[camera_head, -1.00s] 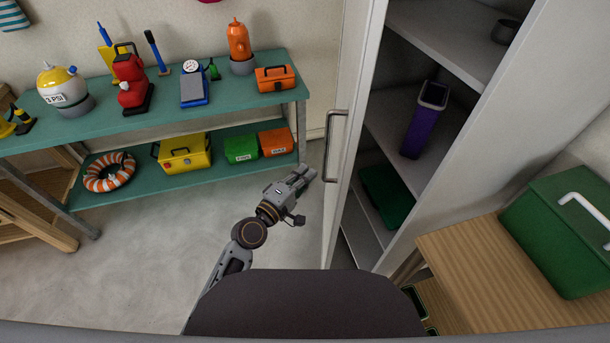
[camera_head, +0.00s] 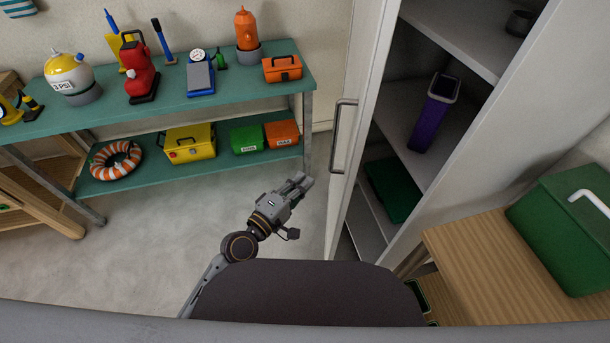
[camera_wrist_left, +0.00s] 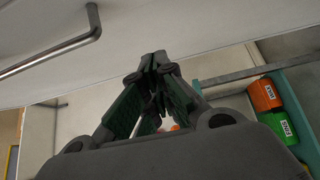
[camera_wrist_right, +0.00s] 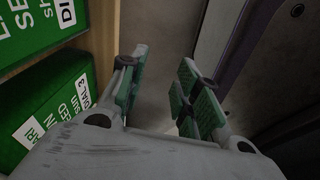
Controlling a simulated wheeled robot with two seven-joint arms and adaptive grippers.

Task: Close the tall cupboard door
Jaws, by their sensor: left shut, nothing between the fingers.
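The tall cupboard (camera_head: 560,75) stands open on the right in the head view. Its white door (camera_head: 362,100) is swung out, with a metal bar handle (camera_head: 341,137) on its left face. My left gripper (camera_head: 302,182) is shut and empty, just left of the door and a little below the handle, apart from it in the head view. In the left wrist view its fingertips (camera_wrist_left: 158,60) meet, and the handle (camera_wrist_left: 60,52) shows at the upper left on the pale door. My right gripper (camera_wrist_right: 160,90) shows only in the right wrist view, fingers apart and nothing between them.
Shelves hold a purple container (camera_head: 434,112) and a green box (camera_head: 392,188). A wooden cabinet (camera_head: 480,260) with a green case (camera_head: 570,225) stands at right. A teal workbench (camera_head: 215,98) with tools stands at left. Floor (camera_head: 160,230) left of the door is clear.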

